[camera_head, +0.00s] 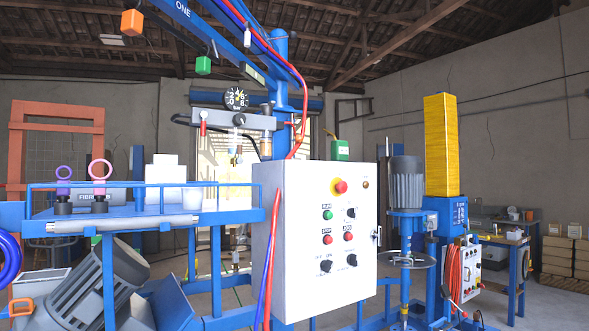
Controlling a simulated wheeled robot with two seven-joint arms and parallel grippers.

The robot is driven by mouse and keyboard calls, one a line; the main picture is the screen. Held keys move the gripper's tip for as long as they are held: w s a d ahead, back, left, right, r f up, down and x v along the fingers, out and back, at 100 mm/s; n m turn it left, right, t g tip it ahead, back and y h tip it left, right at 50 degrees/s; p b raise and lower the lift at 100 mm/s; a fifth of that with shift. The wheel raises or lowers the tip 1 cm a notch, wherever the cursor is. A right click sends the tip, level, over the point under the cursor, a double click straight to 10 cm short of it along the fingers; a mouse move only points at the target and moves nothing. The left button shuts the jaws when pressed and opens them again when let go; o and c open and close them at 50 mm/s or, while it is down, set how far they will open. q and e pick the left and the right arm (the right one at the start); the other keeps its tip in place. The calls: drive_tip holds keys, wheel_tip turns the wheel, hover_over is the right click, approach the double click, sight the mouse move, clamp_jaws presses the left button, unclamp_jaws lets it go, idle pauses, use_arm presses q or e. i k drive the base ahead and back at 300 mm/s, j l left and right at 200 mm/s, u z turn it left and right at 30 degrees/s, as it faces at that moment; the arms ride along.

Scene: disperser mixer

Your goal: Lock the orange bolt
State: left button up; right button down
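I cannot tell for certain which part is the orange bolt. A salmon-pink ring on a dark base (100,167) stands upright on the blue railed platform at the left. A purple ring on a similar base (64,173) stands just left of it. An orange block (132,22) sits on the overhead blue beam at the upper left, with a green block (203,65) lower to its right. An orange loop-shaped part (20,307) shows at the lower left edge. Neither of my grippers is in view.
A white control cabinet (335,270) with buttons and switches fills the middle. The blue platform railing (150,185) and a grey motor (90,285) occupy the left. A mixer motor (405,185) and yellow column (440,145) stand right. Red and blue hoses hang before the cabinet.

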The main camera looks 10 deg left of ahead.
sight(299, 139)
drive_tip(key=i+l+u, duration=0.15)
drive_tip(key=i+u, duration=0.25)
drive_tip(key=i+l+u, duration=0.35)
drive_tip(key=i, duration=0.2)
drive_tip(key=i+l+u, duration=0.4)
drive_tip(key=i, duration=0.05)
